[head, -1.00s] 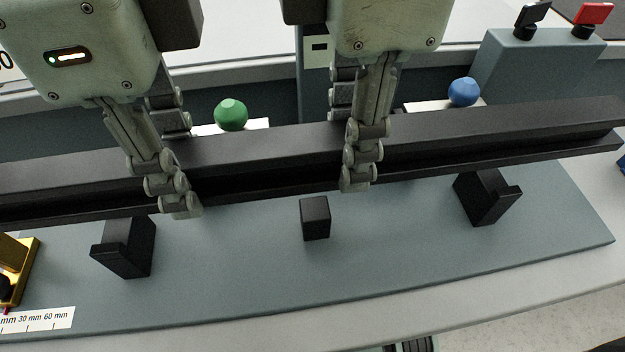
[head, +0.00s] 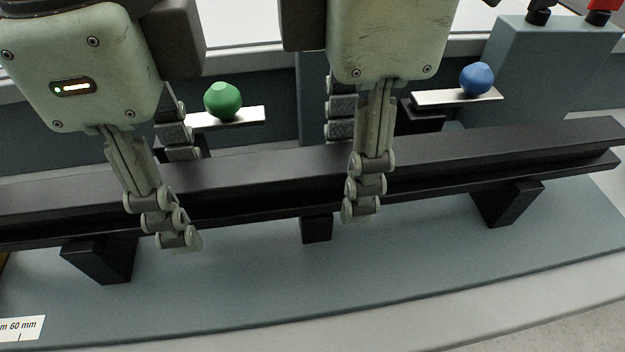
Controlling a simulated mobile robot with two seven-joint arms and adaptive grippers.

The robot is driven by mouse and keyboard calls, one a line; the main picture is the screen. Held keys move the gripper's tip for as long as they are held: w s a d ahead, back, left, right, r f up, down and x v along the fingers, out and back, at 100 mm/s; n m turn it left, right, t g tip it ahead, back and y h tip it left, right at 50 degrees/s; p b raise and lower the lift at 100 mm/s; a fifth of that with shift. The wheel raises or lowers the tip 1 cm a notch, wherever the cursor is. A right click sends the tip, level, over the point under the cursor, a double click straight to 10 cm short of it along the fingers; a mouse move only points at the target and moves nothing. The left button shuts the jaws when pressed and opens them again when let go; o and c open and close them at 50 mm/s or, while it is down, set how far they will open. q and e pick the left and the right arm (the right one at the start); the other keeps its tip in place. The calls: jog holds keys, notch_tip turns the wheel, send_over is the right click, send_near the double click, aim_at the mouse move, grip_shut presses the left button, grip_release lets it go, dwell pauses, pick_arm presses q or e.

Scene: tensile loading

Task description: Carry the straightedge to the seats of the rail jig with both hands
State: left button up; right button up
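The straightedge is a long black I-shaped beam (head: 265,185) that runs across the whole head view, its right end slightly higher in the picture. My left gripper (head: 175,190) is shut across it left of the middle, one finger in front and one behind. My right gripper (head: 351,165) is shut across it right of the middle in the same way. Below the beam are the rail jig's black seats, a left one (head: 103,262) and a right one (head: 508,204). The beam hides their rear parts. I cannot tell whether it touches them.
A smaller black block (head: 317,230) stands between the seats on the grey-blue base (head: 400,265). Behind the beam are a green knob (head: 222,101) and a blue knob (head: 477,79) on pale plates. A grey box (head: 555,70) stands at the back right. A scale label (head: 20,328) lies front left.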

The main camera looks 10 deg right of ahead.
pick_arm(q)
notch_tip(320, 180, up, 11)
jog(key=shift+f, duration=0.1)
jog(key=shift+r, duration=0.6)
pick_arm(e)
notch_tip(320, 180, up, 12)
jog(key=shift+s+f, duration=0.1)
dwell(0.7)
